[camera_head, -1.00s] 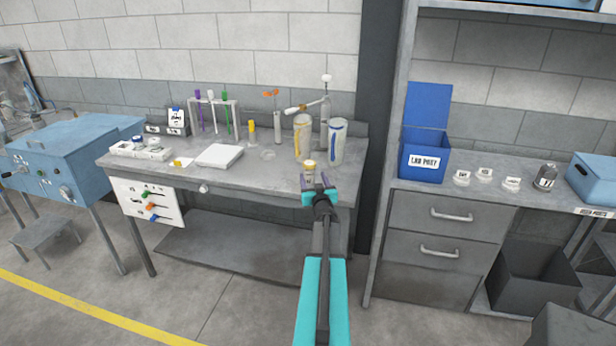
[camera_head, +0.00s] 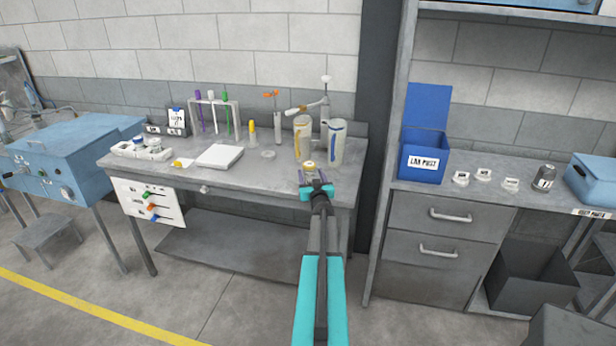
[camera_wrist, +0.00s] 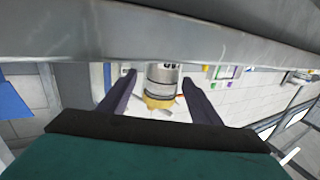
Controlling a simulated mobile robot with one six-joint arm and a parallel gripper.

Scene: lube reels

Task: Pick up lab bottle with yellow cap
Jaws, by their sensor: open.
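The lab bottle with the yellow cap (camera_head: 309,166) stands near the front edge of the grey workbench (camera_head: 240,178). In the head view my gripper (camera_head: 314,180) is right in front of it and hides most of its body. The wrist view shows the bottle (camera_wrist: 161,82) upside down, with a clear grey body and yellow cap. It lies between the two dark fingers of my gripper (camera_wrist: 158,78), with a visible gap on each side. The gripper is open and holds nothing. How far the fingers reach past the bottle is hard to tell.
Two large canisters, one yellow-marked (camera_head: 303,138) and one blue-marked (camera_head: 337,142), stand behind the bottle. A white pad (camera_head: 220,156) and a test-tube rack (camera_head: 215,115) are to the left. A shelf unit with a blue box (camera_head: 424,163) stands to the right.

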